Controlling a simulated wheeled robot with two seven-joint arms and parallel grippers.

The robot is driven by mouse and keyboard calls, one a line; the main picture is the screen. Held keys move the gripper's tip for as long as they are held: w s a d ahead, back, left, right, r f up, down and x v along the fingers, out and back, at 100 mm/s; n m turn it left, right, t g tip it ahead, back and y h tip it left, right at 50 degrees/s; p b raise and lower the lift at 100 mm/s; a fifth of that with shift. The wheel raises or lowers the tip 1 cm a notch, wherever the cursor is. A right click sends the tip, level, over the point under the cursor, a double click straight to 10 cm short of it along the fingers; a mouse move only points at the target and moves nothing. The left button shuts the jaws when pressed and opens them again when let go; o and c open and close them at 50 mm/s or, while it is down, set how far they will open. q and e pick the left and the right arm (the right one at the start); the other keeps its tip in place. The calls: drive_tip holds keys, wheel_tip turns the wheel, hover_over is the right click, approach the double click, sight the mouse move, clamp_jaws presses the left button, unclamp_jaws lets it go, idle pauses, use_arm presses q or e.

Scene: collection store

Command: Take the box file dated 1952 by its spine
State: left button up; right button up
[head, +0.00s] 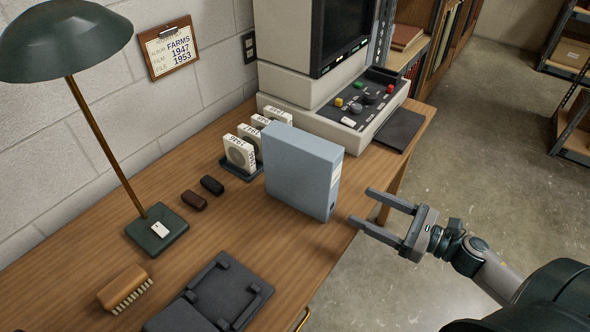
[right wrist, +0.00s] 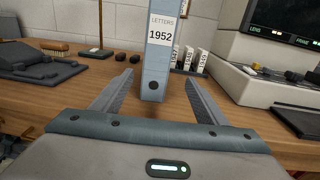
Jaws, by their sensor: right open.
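The box file (head: 300,172) is light blue-grey and stands upright on the wooden desk. In the right wrist view its spine (right wrist: 157,65) faces me, with a white label reading LETTERS 1952 and a dark finger hole below. My right gripper (head: 358,207) is open and empty, just right of the box file in the head view, with its fingers pointing at the spine. In the right wrist view the two fingers (right wrist: 160,80) lie on either side of the spine's lower part, apart from it. My left gripper is not in view.
Several white film boxes (head: 240,154) stand in a dark holder behind the file. A reader machine (head: 345,110) with a control panel stands beyond it. A lamp (head: 157,228), a brush (head: 124,288) and a dark stand (head: 225,290) occupy the desk's left and front. Floor beyond the right edge is clear.

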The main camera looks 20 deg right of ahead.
sight(335, 193)
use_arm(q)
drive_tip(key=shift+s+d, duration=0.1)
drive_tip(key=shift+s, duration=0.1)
use_arm(e)
drive_tip(key=p+x, duration=0.2)
drive_tip(key=x, duration=0.3)
drive_tip(key=shift+w+a+r, duration=0.1)
drive_tip(key=shift+w+r, duration=0.05)
drive_tip(key=shift+p+x, duration=0.3)
drive_tip(key=shift+x, duration=0.9)
drive_tip(key=p+x, duration=0.1)
drive_tip(key=x, duration=0.2)
drive_tip(key=shift+w+a, duration=0.2)
drive_tip(key=shift+w, duration=0.15)
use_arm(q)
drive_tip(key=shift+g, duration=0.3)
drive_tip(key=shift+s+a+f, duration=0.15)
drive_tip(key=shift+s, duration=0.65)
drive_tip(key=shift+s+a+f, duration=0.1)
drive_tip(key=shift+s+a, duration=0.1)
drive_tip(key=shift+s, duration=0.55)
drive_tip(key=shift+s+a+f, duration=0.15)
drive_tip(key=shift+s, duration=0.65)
use_arm(e)
drive_tip(key=shift+w+a, duration=0.2)
drive_tip(key=shift+w, duration=0.1)
